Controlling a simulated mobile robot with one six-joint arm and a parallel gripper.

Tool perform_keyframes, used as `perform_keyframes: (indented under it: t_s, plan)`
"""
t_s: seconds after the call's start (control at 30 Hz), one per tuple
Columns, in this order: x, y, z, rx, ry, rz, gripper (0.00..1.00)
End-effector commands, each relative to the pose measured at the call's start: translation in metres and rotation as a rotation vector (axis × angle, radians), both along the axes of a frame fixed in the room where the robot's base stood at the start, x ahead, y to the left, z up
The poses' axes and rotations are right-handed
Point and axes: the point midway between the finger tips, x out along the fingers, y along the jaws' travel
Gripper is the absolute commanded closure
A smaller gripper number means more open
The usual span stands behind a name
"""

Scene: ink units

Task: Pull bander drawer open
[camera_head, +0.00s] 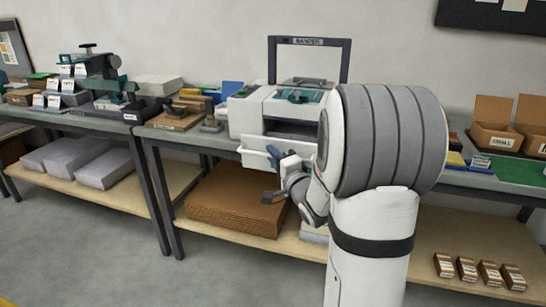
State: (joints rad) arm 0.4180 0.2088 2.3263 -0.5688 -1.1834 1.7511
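The bander (247,113) is a white bench machine with a dark arch (310,41) over it, labelled "BANDER". It stands on the middle table. A white drawer front (256,159) shows low on the machine's front, left of my wrist. My gripper (274,160) is in front of the drawer front, at its right part. My arm covers the right part of the machine and the drawer. The drawer's handle cannot be made out. The fingers are small and partly hidden, so I cannot tell whether they are open or touch the drawer.
Brown cardboard sheets (235,205) lie stacked on the shelf below. A wooden board with tools (175,121) is left of the bander. Open cartons (492,135) stand at the right, and small brown packs (467,268) lie on the lower shelf. The floor in front is clear.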

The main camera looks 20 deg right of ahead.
Motion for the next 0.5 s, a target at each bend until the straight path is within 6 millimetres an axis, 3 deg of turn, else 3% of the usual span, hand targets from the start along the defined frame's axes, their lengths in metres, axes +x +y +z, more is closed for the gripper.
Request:
perform_keyframes:
  t_s: [0.3, 0.5]
  plan:
    - [-0.051, -0.006, -0.006, 0.0, 0.0, -0.002, 0.8]
    - [-0.071, -0.008, -0.009, 0.0, 0.0, -0.001, 0.8]
